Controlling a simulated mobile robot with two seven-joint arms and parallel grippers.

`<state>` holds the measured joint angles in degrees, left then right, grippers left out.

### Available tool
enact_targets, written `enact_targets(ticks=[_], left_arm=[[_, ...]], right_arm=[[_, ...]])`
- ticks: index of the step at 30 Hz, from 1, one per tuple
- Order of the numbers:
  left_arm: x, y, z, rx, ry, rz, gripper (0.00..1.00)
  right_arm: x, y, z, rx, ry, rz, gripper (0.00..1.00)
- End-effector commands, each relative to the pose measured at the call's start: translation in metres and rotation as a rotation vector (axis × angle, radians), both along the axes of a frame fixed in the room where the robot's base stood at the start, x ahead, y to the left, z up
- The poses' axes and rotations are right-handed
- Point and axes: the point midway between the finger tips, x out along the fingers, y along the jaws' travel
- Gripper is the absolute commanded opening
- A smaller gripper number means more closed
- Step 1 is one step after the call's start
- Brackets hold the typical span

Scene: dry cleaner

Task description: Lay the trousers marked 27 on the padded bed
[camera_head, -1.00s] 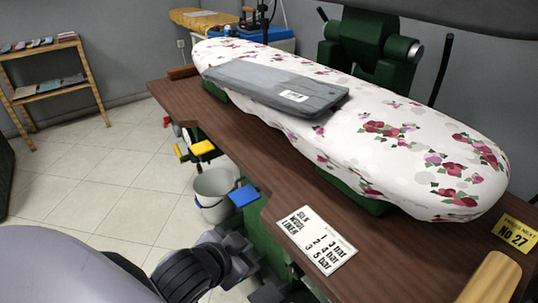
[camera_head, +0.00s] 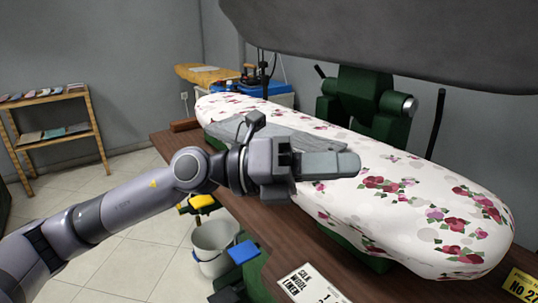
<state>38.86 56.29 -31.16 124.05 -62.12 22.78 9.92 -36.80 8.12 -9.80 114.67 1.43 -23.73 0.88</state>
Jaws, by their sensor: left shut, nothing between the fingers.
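The grey folded trousers (camera_head: 302,143) lie flat on the padded bed (camera_head: 425,205), which has a white cover with red and pink flowers. They are at the left half of the bed, and my left arm hides much of them and their white tag. My left gripper (camera_head: 345,164) is shut and empty. It shows in front of the trousers and the bed's near edge, pointing right; I cannot tell whether it touches them. My right gripper is not in view.
A dark upper press plate (camera_head: 400,35) hangs over the bed. The brown wooden table (camera_head: 285,228) carries a white pressure card (camera_head: 305,287) and a yellow number sign (camera_head: 522,285). A grey bucket (camera_head: 212,245) stands on the floor below, and a shelf (camera_head: 50,135) is at the far left.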

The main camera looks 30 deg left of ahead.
Motion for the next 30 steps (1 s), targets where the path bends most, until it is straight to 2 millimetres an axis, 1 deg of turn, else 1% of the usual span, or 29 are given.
enact_targets(ticks=[1,2,5,6,8,9,11,12,15,18,21,23,26,30], left_arm=[[0.002,0.008,-0.003,0.126,-0.043,0.002,0.0],[0.004,0.013,-0.006,0.197,-0.06,0.006,0.0],[0.011,0.038,-0.017,0.438,-0.1,0.034,0.0],[0.014,0.052,-0.02,0.534,-0.108,0.056,0.0],[0.019,0.076,-0.023,0.67,-0.112,0.095,0.0],[0.023,0.094,-0.025,0.755,-0.106,0.126,0.0],[0.026,0.12,-0.024,0.868,-0.092,0.176,0.0],[0.027,0.138,-0.023,0.934,-0.079,0.21,0.0],[0.027,0.176,-0.019,1.064,-0.041,0.288,0.0],[0.025,0.203,-0.016,1.145,-0.005,0.342,0.0],[0.024,0.216,-0.014,1.186,0.018,0.372,0.0],[0.025,0.219,-0.016,1.196,0.025,0.379,0.0],[0.031,0.218,-0.022,1.198,0.027,0.38,0.0],[0.047,0.21,-0.04,1.197,0.027,0.377,0.0]], right_arm=[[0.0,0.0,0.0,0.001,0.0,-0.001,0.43],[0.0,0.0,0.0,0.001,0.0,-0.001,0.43],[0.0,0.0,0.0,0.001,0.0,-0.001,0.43],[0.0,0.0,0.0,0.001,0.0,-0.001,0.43],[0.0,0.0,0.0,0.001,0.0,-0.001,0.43],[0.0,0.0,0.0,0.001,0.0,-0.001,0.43],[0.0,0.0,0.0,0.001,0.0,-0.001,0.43],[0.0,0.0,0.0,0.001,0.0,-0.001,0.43],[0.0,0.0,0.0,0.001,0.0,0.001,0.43],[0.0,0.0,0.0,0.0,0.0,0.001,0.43],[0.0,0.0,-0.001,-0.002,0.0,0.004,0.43],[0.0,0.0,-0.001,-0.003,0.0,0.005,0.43],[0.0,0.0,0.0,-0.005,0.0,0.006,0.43],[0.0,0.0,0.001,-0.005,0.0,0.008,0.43]])
